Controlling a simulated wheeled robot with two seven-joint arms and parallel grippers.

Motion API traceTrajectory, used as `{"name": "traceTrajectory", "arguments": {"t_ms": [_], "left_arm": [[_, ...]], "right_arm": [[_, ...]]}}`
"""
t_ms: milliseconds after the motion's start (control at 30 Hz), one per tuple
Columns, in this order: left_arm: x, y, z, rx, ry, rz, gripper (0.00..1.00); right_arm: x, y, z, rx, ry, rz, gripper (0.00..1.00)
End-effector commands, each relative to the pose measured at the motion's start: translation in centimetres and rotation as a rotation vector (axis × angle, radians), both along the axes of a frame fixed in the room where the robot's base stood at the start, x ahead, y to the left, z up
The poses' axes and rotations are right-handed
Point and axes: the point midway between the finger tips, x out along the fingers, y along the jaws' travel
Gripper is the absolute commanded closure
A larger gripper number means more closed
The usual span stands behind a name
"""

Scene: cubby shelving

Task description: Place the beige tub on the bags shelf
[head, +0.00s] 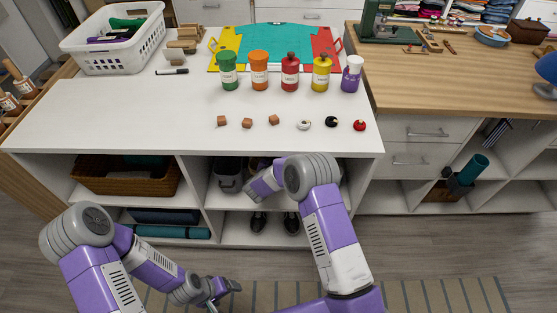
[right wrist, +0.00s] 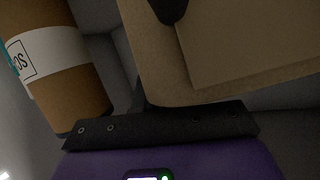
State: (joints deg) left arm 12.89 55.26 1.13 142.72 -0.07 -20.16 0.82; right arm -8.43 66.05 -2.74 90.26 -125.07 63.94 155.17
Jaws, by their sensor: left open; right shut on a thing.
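The beige tub (right wrist: 245,55) fills the upper right of the right wrist view, very close. My right gripper (right wrist: 160,55) is shut on its wall, with a dark fingertip inside the rim. In the head view my right arm reaches into the upper middle cubby, and its gripper and the tub are hidden there. That cubby also holds a dark grey bag-like thing (head: 228,177); I cannot tell for sure that it is the bags shelf. My left gripper (head: 218,290) is open and empty, low in front of the cubbies.
A brown container with a white label (right wrist: 48,60) stands left of the tub in the right wrist view. A wicker basket (head: 125,176) fills the upper left cubby. Shoes (head: 275,222) stand below the middle cubby. Bottles and small items stand on the white counter (head: 110,115).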

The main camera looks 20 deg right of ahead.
Motion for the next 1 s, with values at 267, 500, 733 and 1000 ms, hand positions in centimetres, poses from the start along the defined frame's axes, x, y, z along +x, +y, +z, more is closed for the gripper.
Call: {"name": "traceTrajectory", "arguments": {"t_ms": [267,500,733,1000], "left_arm": [[0.0,0.0,0.0,0.000,0.000,0.000,0.19],[0.0,0.0,0.0,0.000,0.000,0.000,0.19],[0.0,0.0,0.5,0.000,0.000,0.000,0.19],[0.0,0.0,1.8,0.000,0.000,0.000,0.19]], "right_arm": [[0.0,0.1,-0.2,-0.001,0.000,0.001,0.68],[0.0,0.1,-0.2,-0.001,0.000,0.001,0.67],[-1.1,1.0,0.8,0.000,0.002,0.004,0.67],[-5.4,4.3,3.0,-0.001,0.002,0.006,0.67]]}}
